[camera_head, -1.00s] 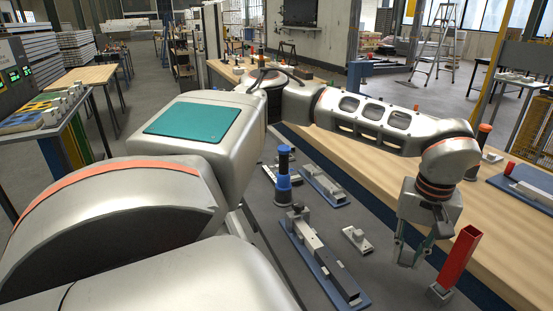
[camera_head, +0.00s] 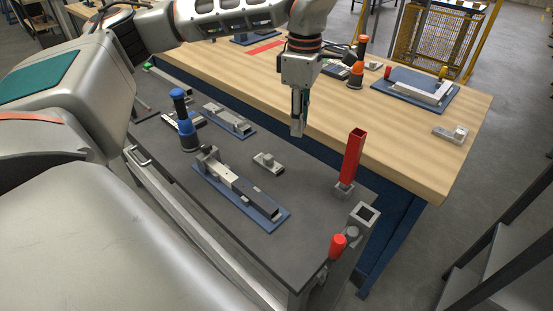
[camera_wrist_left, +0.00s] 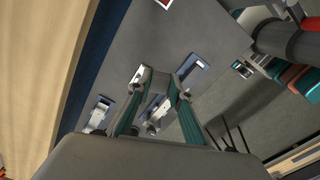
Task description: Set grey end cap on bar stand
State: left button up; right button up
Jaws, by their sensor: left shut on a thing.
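My left gripper (camera_head: 298,128) hangs pointing down, left of and behind the upright red bar in the head view. It is shut on a small grey piece, seemingly the grey end cap (camera_wrist_left: 155,79), between its teal fingers in the left wrist view. The piece's far side is hidden. The red square bar (camera_head: 352,158), seemingly the bar stand, is upright in a grey foot (camera_head: 343,189) on the dark bench. Its hollow top is open. The gripper is apart from it. My right gripper is not in view.
A blue plate (camera_head: 275,222) with a long grey-and-black assembly lies on the dark bench (camera_head: 165,175). A small grey fitting (camera_head: 268,162) and a blue-black tool (camera_head: 183,118) are nearby. A grey hollow post (camera_head: 359,225) and red knob (camera_head: 338,244) stand at the front right corner.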

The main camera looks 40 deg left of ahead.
aim_at(295, 187)
pick_arm(q)
notch_tip(295, 187, down, 19)
jog(key=shift+r, duration=0.2)
dwell(0.3)
jog(key=shift+f, duration=0.2)
jog(key=o, duration=0.8)
notch_tip(295, 187, up, 12)
jog(key=shift+r, duration=0.2)
dwell(0.4)
